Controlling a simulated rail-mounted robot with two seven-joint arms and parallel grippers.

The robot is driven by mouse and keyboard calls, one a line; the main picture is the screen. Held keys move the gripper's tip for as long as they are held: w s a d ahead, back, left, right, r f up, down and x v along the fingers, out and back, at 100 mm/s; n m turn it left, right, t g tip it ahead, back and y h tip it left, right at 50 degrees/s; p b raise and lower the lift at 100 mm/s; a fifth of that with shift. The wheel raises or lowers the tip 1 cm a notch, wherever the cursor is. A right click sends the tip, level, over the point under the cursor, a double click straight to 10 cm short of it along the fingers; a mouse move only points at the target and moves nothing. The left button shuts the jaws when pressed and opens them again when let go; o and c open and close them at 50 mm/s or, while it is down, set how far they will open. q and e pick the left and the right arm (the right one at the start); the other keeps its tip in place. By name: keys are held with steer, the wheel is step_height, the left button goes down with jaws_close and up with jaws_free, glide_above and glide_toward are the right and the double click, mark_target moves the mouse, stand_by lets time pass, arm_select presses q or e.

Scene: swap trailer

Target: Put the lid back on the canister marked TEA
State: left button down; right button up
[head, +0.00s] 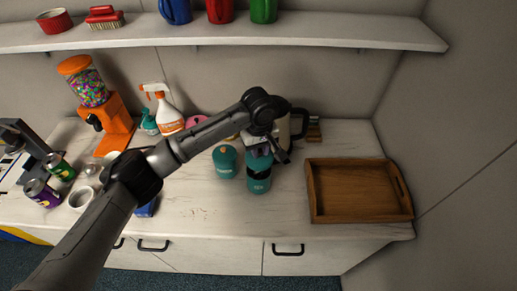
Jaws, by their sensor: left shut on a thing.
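A teal canister (259,186) stands on the white counter, right of the middle, with small pale marking on its front that is too small to read. My left gripper (260,150) is above it, pointing down and shut on a teal lid (258,162). A dark band shows between the lid and the canister's lower body; I cannot tell whether the lid touches the rim. A second teal canister (226,163) with a rounded top stands just to the left, its pale lettering unreadable. My right gripper is not in view.
A wooden tray (355,190) lies at the right. A kettle-like jug (298,124) stands behind the gripper. A spray bottle (168,112) and an orange candy dispenser (112,118) stand at the back left. A shelf (300,31) crosses above.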

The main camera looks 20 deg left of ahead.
arm_select(q)
steer(key=shift+f, duration=3.1)
steer(key=shift+f, duration=0.2)
steer(key=shift+c, duration=2.3)
jaws_free()
steer(key=shift+r, duration=0.1)
steer(key=shift+r, duration=3.4)
